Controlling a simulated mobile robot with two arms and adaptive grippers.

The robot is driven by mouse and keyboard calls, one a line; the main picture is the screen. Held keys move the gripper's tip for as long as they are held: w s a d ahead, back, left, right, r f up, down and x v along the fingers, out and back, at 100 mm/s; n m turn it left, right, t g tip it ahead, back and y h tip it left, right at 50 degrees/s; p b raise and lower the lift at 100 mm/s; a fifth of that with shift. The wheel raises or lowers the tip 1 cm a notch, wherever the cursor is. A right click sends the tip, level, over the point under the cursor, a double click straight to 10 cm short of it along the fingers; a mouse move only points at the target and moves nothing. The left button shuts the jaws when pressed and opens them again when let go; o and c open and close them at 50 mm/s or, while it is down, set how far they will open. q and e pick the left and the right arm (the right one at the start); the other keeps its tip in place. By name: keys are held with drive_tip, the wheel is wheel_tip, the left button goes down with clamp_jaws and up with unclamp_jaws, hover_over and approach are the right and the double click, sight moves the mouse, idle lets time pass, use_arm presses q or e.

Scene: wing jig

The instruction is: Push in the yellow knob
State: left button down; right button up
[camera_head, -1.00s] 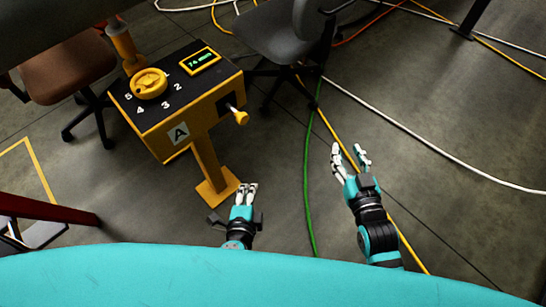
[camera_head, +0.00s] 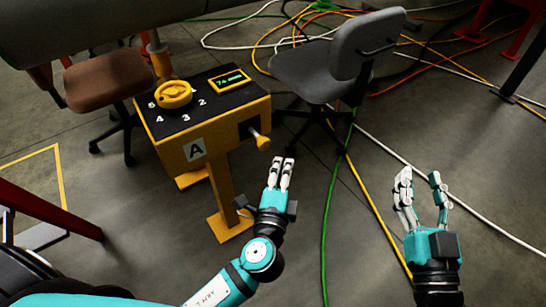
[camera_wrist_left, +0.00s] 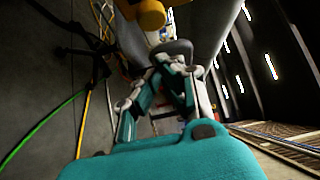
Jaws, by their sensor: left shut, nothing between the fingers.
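The yellow knob (camera_head: 262,142) sticks out on a short rod from the right side of the yellow control box (camera_head: 205,148), which is marked A. My left gripper (camera_head: 281,160) is shut and empty, just below and a little right of the knob, apart from it in the head view. In the left wrist view the yellow knob (camera_wrist_left: 152,14) shows at the top, beyond the shut fingertips (camera_wrist_left: 172,50). My right gripper (camera_head: 420,176) is open and empty, at the right over the floor.
The box top bears a yellow dial (camera_head: 174,95) with numbers and a small green display (camera_head: 230,81). A grey chair (camera_head: 335,65) stands behind the box, a brown chair (camera_head: 108,80) to its left. Cables, including a green one (camera_head: 330,210), cross the floor.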

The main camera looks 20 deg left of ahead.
sight(263, 149)
use_arm(q)
drive_tip(key=shift+w+a, duration=0.6)
drive_tip(key=shift+a, duration=0.2)
drive_tip(key=shift+w+a, duration=0.55)
drive_tip(key=shift+a, duration=0.2)
use_arm(e)
drive_tip(key=shift+s+r+t, duration=0.1)
drive_tip(key=shift+r+t, duration=0.2)
drive_tip(key=shift+r, duration=0.15)
use_arm(q)
drive_tip(key=w+a, duration=0.2)
drive_tip(key=a, duration=0.1)
drive_tip(key=shift+w, duration=0.15)
use_arm(e)
drive_tip(key=f+g, duration=0.1)
drive_tip(key=f, duration=0.1)
drive_tip(key=shift+w+d+f+g, duration=0.2)
drive_tip(key=shift+f+g, duration=0.1)
drive_tip(key=shift+g, duration=0.1)
